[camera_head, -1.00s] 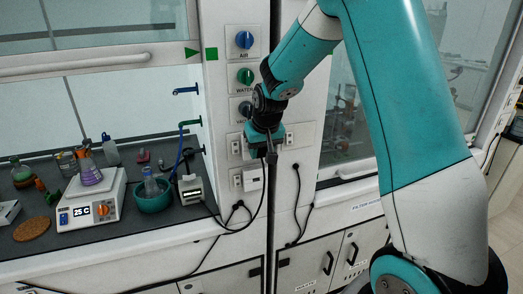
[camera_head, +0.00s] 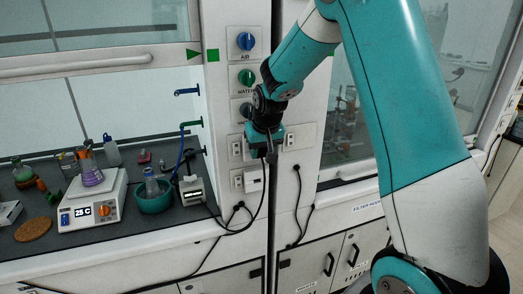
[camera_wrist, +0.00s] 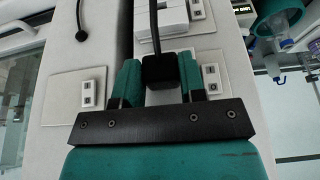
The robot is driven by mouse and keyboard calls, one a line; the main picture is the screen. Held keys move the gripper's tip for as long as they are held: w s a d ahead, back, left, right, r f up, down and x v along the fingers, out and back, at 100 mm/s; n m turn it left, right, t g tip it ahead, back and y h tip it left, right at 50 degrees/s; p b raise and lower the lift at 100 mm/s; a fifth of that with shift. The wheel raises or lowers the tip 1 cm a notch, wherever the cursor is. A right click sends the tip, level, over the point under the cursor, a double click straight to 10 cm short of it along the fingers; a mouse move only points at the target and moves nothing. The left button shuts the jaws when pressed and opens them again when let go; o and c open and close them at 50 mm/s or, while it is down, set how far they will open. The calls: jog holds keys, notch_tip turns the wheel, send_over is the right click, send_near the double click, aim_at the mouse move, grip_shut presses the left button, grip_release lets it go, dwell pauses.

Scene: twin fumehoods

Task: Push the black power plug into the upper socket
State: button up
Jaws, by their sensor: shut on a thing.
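The black power plug (camera_wrist: 159,71) is between the two teal fingers of my gripper (camera_wrist: 157,82) in the wrist view, with its cable running up the picture. In the head view, my gripper (camera_head: 265,151) is shut on it in front of the upper socket plate (camera_head: 235,147) on the post between the fumehoods. That plate also shows in the wrist view (camera_wrist: 211,77), partly behind a finger. The plug's front end is hidden, so I cannot tell whether it touches the plate.
A lower socket plate (camera_head: 236,180) bears a white adapter (camera_head: 253,180). Another socket plate (camera_head: 301,137) is right of my gripper. Black cables (camera_head: 299,215) hang along the post. A hotplate (camera_head: 93,202) and teal bowl (camera_head: 153,199) stand in the left hood.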

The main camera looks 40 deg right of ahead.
jog(key=shift+w, duration=0.2)
dwell(0.3)
jog(key=o, duration=1)
jog(key=b+v, duration=0.4)
jog(key=v, duration=1.3)
jog(key=shift+s+r, duration=0.15)
jog(key=shift+r, duration=0.05)
jog(key=s+a+f+n+g+y+b, duration=0.1)
jog(key=s+a+f+n, duration=0.2)
jog(key=s+a+f, duration=0.2)
jog(key=s+a+f+n+g+y+b, duration=0.1)
jog(key=s+a+f+n, duration=0.3)
jog(key=s+a, duration=0.6)
jog(key=s+a+f+n+g+y+b, duration=0.1)
jog(key=s+a+f+n+y+b, duration=0.1)
jog(key=s+a+f, duration=0.4)
jog(key=shift+s+a+n+g+y, duration=0.15)
jog(key=shift+s+a+n+y, duration=0.15)
jog(key=shift+s, duration=0.4)
jog(key=shift+s+a+n+g+y, duration=0.15)
jog(key=shift+s+a, duration=0.25)
jog(key=shift+s, duration=0.3)
jog(key=shift+s+a+n+g+y, duration=0.1)
jog(key=shift+s+a+n+y, duration=0.25)
jog(key=shift+s, duration=0.35)
